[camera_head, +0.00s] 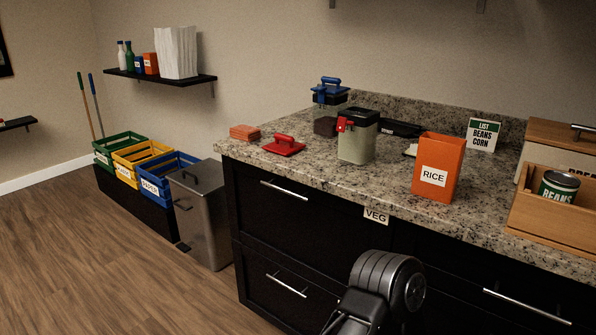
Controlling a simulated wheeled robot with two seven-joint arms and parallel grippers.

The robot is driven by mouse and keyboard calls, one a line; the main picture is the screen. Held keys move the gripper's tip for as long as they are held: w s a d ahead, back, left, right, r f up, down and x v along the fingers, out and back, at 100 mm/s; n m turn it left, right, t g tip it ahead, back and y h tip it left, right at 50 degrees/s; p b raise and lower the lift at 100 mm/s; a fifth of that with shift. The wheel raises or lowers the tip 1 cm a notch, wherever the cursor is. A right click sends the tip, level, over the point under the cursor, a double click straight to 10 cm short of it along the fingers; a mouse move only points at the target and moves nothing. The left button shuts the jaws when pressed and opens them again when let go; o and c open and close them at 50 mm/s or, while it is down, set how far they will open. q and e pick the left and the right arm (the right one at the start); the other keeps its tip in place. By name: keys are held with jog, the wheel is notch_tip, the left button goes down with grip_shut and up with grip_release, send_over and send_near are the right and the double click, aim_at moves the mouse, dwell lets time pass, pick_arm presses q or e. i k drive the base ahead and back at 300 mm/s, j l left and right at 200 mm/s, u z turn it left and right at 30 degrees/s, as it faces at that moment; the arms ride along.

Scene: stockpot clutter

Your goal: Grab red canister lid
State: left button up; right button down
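A red lid (284,146) with a raised handle lies on the granite counter (300,172), left of the canisters and near the front edge. A clear canister (357,147) with a dark top and a red part at its upper left stands to its right. A canister with a blue lid (327,88) and dark contents stands behind. A dark grey rounded link of one of my arms shows at the bottom, in front of the drawers. No gripper fingers are in view.
An orange RICE box (437,168), a wooden crate (540,215) with a BEANS can (558,187), and a LIST card (483,134) stand to the right. An orange block (244,132) lies left of the lid. A steel bin (202,215) stands beside the cabinet.

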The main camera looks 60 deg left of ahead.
aim_at(284, 145)
jog(key=i+j, duration=0.2)
jog(key=i, duration=0.25)
jog(key=u, duration=2.2)
